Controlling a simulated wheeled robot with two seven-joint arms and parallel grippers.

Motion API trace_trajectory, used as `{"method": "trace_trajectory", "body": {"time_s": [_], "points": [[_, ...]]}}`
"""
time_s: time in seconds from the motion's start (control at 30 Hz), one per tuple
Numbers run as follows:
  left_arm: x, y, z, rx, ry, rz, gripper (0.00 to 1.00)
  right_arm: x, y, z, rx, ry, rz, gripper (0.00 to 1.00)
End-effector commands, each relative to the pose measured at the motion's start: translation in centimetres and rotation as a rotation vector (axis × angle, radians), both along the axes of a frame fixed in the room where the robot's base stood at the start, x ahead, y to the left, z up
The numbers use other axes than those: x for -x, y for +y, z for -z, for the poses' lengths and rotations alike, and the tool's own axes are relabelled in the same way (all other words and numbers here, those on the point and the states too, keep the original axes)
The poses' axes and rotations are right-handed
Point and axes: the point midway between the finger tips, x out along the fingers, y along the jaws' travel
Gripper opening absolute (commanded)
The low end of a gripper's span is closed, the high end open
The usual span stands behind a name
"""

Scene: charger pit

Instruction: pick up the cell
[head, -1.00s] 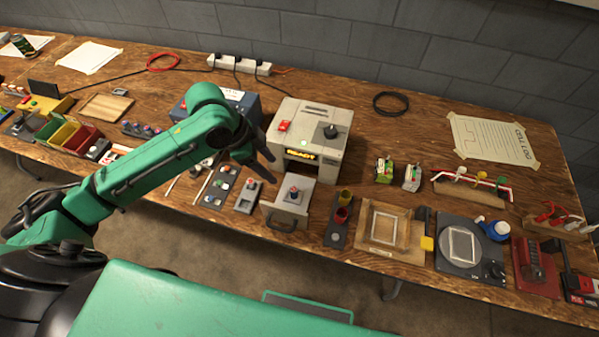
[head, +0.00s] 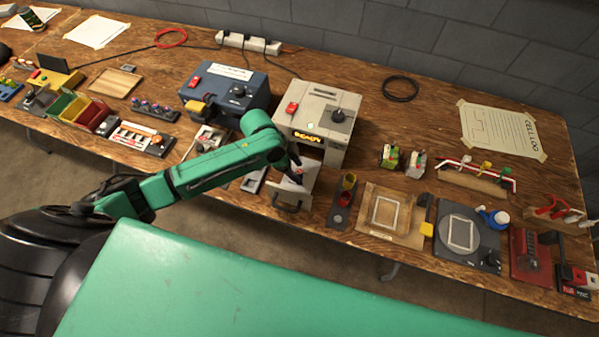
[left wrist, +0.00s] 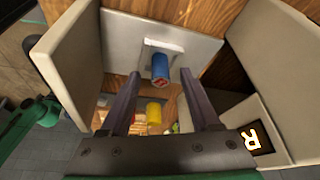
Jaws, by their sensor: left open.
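The cell, a blue cylinder with a reddish end (left wrist: 160,68), stands on a pale square seat in the pulled-out drawer (head: 289,197) of the light grey machine (head: 317,117). My left gripper (head: 297,172) is over this drawer, and its arm and fingers largely hide the cell in the head view. In the left wrist view the two dark fingers (left wrist: 159,80) are open, with the cell seen between their tips. I cannot tell whether either finger touches it. My right gripper is not in view.
The machine's lit display lies close behind the gripper. A dark stand with cups (head: 344,200) is right of the drawer, then a wooden frame tray (head: 405,235). A blue machine (head: 228,88) stands at the left. Free wood lies around the black cable ring (head: 401,88).

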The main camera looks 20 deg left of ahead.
Motion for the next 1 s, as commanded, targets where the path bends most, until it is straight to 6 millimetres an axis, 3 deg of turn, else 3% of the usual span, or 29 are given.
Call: {"method": "trace_trajectory", "body": {"time_s": [0.07, 0.1, 0.23, 0.27, 0.57, 0.73, 0.87, 1.0], "points": [[0.0, 0.0, 0.0, 0.000, 0.000, 0.000, 0.63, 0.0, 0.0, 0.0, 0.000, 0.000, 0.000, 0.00], [0.0, 0.0, 0.0, 0.000, 0.000, 0.000, 0.55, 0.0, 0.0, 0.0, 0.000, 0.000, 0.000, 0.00], [0.0, 0.0, 0.0, 0.000, 0.000, 0.000, 0.06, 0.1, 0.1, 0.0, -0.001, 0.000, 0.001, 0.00], [0.0, 0.0, 0.0, 0.000, 0.000, 0.000, 0.00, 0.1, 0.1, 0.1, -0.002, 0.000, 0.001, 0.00], [0.0, 0.0, -0.2, 0.001, 0.000, 0.000, 0.00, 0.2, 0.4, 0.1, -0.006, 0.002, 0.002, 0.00], [-0.1, 0.0, -1.5, 0.002, -0.002, 0.001, 0.00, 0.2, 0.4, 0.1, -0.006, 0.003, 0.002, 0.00], [-0.2, 0.0, -4.8, 0.002, -0.007, 0.002, 0.00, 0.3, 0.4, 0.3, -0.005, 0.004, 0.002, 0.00], [-0.2, 0.0, -10.4, 0.002, -0.010, 0.002, 0.00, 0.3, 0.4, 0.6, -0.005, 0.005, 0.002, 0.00]]}}
